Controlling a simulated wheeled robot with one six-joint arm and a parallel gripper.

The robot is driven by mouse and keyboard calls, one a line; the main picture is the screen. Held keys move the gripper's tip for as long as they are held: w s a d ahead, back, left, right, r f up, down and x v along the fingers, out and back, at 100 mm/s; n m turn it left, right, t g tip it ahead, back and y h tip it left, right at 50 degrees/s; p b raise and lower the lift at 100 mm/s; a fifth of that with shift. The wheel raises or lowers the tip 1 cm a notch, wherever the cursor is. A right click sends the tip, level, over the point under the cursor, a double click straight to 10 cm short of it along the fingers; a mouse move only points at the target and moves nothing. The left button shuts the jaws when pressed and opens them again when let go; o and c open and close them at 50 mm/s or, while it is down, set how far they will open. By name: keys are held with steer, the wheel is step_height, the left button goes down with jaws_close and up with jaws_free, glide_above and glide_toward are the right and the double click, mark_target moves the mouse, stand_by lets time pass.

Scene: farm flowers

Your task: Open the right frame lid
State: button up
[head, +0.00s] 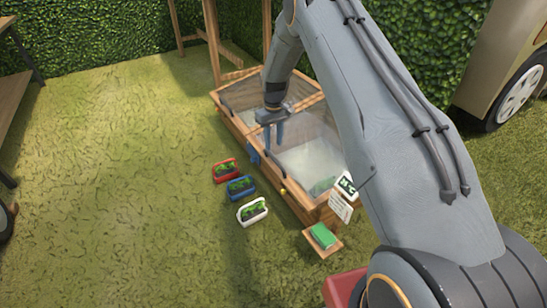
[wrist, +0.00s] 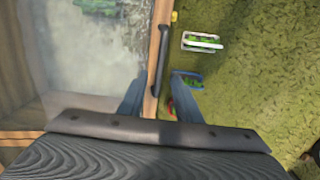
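The wooden cold frame (head: 296,200) has two glazed lids side by side. The right frame lid (head: 312,140) is the nearer one, and it looks shut; my arm hides part of it. Its misty pane (wrist: 98,55) fills the left of the wrist view. A dark bar handle (wrist: 163,60) runs along the lid's wooden front edge. My gripper (head: 273,140) is over the frame near the divide between the lids. In the wrist view its blue fingers (wrist: 160,95) are spread apart with nothing held. The handle lies ahead, between the finger lines; contact cannot be told.
Red (head: 225,171), blue (head: 241,187) and white (head: 252,211) planters stand on the grass in front of the frame. A green box (head: 322,236) sits on a small wooden board at the near end. Cards (head: 342,205) stand at the near corner. Grass to the left is clear.

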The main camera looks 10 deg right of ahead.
mark_target(274, 158)
step_height(274, 158, down, 7)
steer(key=shift+f+b, duration=0.1)
steer(key=shift+b, duration=0.9)
jaws_close()
